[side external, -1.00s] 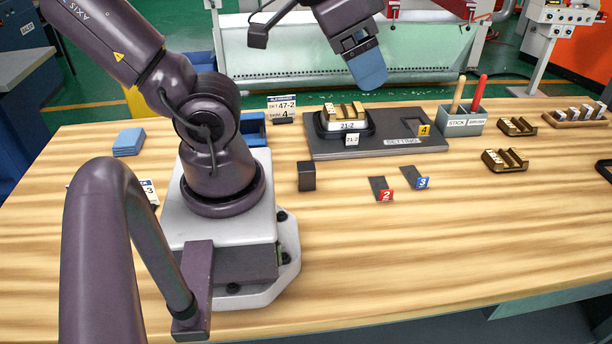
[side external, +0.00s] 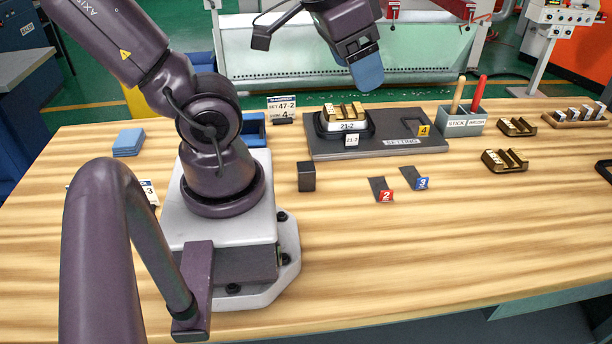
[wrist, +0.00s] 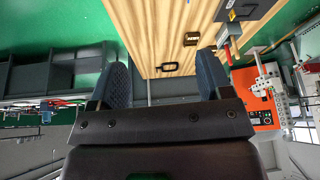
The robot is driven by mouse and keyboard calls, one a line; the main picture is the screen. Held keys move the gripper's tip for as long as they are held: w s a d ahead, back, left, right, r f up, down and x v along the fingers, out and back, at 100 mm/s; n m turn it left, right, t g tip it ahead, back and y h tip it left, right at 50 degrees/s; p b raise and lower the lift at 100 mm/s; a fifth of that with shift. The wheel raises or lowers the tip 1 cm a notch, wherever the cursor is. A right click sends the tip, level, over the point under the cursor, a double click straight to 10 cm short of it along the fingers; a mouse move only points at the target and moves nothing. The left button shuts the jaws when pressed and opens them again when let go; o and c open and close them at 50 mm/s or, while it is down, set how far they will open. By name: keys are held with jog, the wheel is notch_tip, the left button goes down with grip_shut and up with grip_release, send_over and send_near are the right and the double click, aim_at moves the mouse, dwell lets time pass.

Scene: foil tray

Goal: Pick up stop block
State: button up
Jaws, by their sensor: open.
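A small dark upright block (side external: 306,177), which looks like the stop block, stands on the wooden table just right of my base. No label shows on it. My gripper (side external: 368,78) is raised high behind the setting plate, well apart from the block. In the side view its blue fingers overlap. In the wrist view my gripper (wrist: 163,78) is open, with two blue fingers wide apart and nothing between them. The dark block is not recognisable in the wrist view.
A dark setting plate (side external: 425,142) carries a tray marked 21-2 (side external: 350,127). Right of it stand a stick and brush holder (side external: 462,124) and brass holders (side external: 505,161). The front table is clear.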

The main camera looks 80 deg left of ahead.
jog(key=a+f+n+g, duration=0.2)
jog(key=a+f+g, duration=0.1)
jog(key=a+f, duration=0.25)
jog(key=m+g, duration=0.2)
jog(key=m, duration=2)
send_over(306, 167)
notch_tip(306, 167, down, 14)
jog(key=shift+h, duration=0.3)
jog(key=shift+w+a+f, duration=0.1)
jog(key=shift+a+f, duration=0.05)
jog(key=shift+f, duration=1.7)
jog(key=shift+w+a+f, duration=0.1)
jog(key=shift+f, duration=1.75)
jog(key=shift+s+d+f, duration=0.1)
jog(key=shift+d+f, duration=0.05)
jog(key=shift+f, duration=0.8)
jog(key=shift+s+d+f, duration=0.1)
jog(key=shift+f, duration=0.8)
jog(key=shift+a+f, duration=0.15)
jog(key=shift+f, duration=0.6)
